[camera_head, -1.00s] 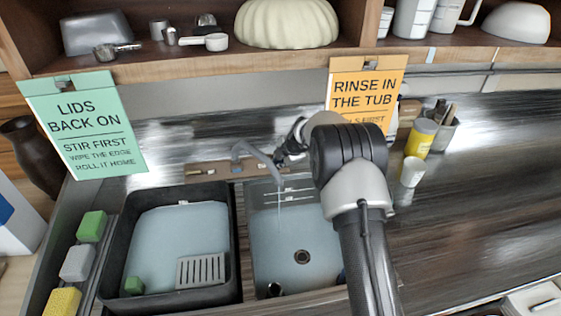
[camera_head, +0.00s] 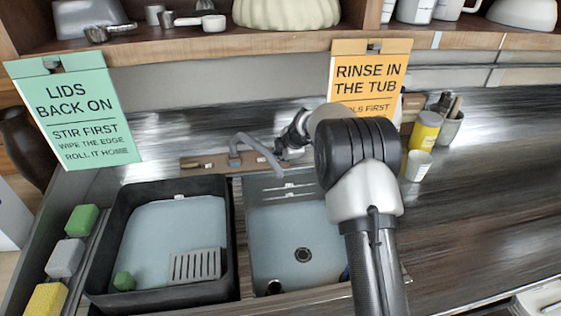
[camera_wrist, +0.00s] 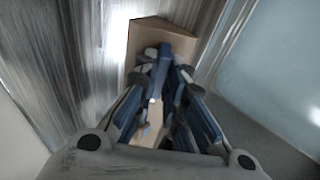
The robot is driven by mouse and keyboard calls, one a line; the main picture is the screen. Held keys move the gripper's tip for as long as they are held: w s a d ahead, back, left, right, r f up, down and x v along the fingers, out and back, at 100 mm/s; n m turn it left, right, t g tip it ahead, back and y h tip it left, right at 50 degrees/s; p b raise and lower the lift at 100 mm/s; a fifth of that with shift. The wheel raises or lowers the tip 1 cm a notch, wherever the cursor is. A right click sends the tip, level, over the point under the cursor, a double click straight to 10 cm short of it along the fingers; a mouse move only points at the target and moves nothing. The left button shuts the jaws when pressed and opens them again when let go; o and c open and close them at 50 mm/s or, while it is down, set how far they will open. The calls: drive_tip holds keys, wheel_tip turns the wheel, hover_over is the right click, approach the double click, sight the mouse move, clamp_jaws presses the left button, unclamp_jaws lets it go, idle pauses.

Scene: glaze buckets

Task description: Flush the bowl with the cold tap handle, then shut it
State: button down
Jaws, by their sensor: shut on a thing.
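The blue cold tap handle (camera_wrist: 163,62) stands up from the tan tap block in the wrist view. My gripper (camera_wrist: 160,90) is shut on it, with the fingers on both sides. In the head view my gripper (camera_head: 282,150) is at the right of the grey spout (camera_head: 250,143), and my arm hides most of the handle there. The spout reaches over the pale blue sink bowl (camera_head: 285,238), which has a round drain. No water stream shows under the spout. The bowl's right side is hidden by my arm.
A black tub (camera_head: 228,225) with a grate and green sponge adjoins the bowl on the left. Sponges line the left edge. A yellow jar (camera_head: 425,133), white cup (camera_head: 418,165) and tool pot stand right of my arm.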

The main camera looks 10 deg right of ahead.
drive_tip(key=c, duration=1.7)
unclamp_jaws()
drive_tip(key=shift+o, duration=0.2)
wheel_tip(320, 180, up, 10)
